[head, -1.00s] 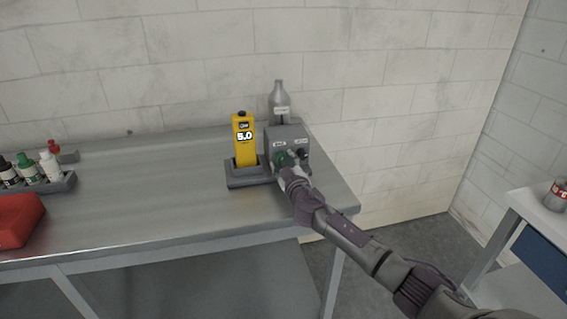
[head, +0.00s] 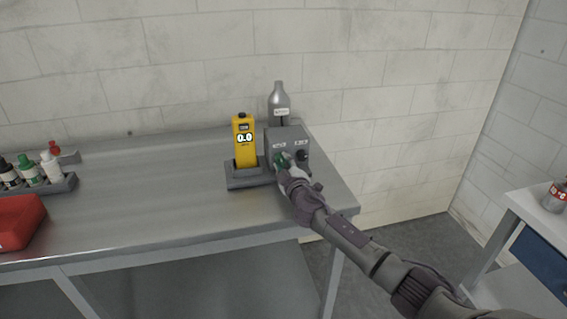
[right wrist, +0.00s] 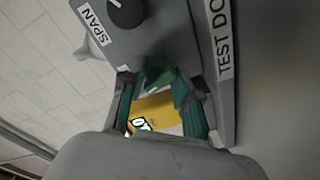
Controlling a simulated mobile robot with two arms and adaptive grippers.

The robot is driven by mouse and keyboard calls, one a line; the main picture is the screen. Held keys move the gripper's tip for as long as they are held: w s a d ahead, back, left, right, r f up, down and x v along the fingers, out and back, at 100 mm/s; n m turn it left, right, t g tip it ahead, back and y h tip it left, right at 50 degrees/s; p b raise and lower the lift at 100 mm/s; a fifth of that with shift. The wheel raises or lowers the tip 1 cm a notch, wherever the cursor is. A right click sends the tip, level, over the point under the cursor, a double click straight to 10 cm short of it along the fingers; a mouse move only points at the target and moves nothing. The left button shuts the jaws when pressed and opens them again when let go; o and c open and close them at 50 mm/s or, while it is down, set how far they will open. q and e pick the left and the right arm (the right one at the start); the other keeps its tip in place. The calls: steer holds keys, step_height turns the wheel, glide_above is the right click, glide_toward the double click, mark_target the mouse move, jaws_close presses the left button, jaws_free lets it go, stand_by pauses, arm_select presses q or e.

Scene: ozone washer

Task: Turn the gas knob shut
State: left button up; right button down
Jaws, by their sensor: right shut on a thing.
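The green gas knob (head: 279,160) is on the front of a grey dock box (head: 287,136) at the right end of the bench. My right gripper (head: 286,163) reaches it from the lower right and is shut on it. In the right wrist view the green knob (right wrist: 155,72) shows between the fingertips, partly hidden by them. A yellow gas meter (head: 244,150) stands upright in the dock's cradle, left of the knob, and reads 0.0. My left gripper is out of view.
A black knob (head: 302,155), labelled SPAN in the right wrist view, sits close right of the green knob. A grey gas bottle (head: 279,100) stands behind the box. Small bottles in a rack (head: 68,184) and a red bin (head: 18,222) are far left. The bench middle is clear.

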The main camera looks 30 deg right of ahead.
steer(key=n, duration=0.1)
steer(key=n+p, duration=0.1)
steer(key=n, duration=0.1)
steer(key=shift+r+n, duration=0.2)
steer(key=shift+n, duration=0.1)
steer(key=n+p, duration=0.1)
steer(key=n, duration=0.2)
steer(key=shift+g, duration=0.3)
steer(key=n+p, duration=0.1)
steer(key=n, duration=0.2)
steer(key=shift+n+h, duration=0.3)
steer(key=shift+n, duration=0.1)
steer(key=shift+n+p, duration=0.75)
steer(key=shift+n, duration=0.85)
steer(key=shift+a, duration=0.1)
steer(key=c, duration=0.8)
jaws_free()
steer(key=shift+c, duration=0.2)
steer(key=shift+h, duration=0.3)
